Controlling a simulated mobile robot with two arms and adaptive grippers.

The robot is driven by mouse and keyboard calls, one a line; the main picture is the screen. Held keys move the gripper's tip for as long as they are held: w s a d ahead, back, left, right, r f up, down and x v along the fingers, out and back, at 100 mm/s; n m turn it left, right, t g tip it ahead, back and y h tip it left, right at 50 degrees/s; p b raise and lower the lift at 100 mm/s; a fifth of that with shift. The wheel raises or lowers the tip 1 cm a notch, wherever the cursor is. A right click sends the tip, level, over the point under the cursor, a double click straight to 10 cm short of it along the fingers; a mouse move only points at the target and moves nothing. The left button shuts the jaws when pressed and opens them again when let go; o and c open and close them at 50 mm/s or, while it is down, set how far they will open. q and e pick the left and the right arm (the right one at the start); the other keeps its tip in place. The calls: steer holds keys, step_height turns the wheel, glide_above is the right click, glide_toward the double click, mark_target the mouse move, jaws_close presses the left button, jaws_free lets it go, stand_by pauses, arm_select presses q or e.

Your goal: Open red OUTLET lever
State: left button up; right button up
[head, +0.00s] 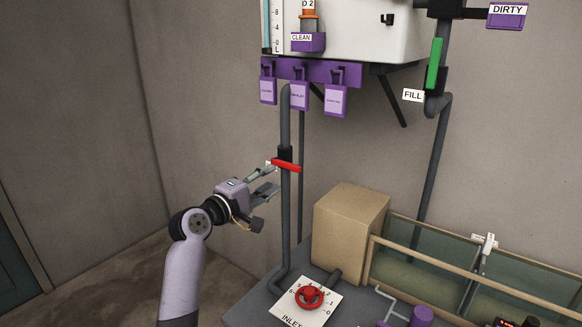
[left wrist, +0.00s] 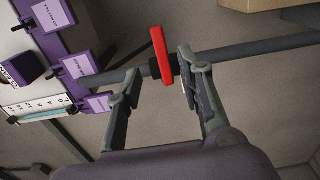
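The red lever (head: 286,166) sits on a dark valve body on the vertical grey pipe (head: 285,215) and lies across that pipe, slightly tilted. A sliver of white tag shows at its left end; its text is not readable. In the left wrist view the red lever (left wrist: 161,55) stands crosswise to the pipe (left wrist: 245,50), between the lines of the two fingers. My left gripper (head: 272,180) is open and empty, its fingertips just left of the pipe, by and below the lever. Contact cannot be told. My right gripper is not in view.
A red INLET knob (head: 309,296) sits on a white dial plate below. A cardboard box (head: 349,236) stands right of the pipe. Purple tags (head: 299,95) hang above the lever. A green FILL lever (head: 434,64) is at upper right. The floor at left is clear.

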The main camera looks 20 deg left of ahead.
mark_target(290, 168)
arm_select(q)
steer(key=b+x, duration=0.3)
steer(key=x, duration=0.4)
steer(key=shift+w+d+f, duration=0.2)
steer(key=shift+w, duration=0.15)
steer(key=shift+w+r, duration=0.1)
steer(key=shift+w, duration=0.05)
steer(key=shift+w+d, duration=0.3)
steer(key=shift+w, duration=0.35)
steer(key=shift+c, duration=0.2)
steer(key=shift+s, duration=0.1)
steer(key=shift+c, duration=1.4)
jaws_close()
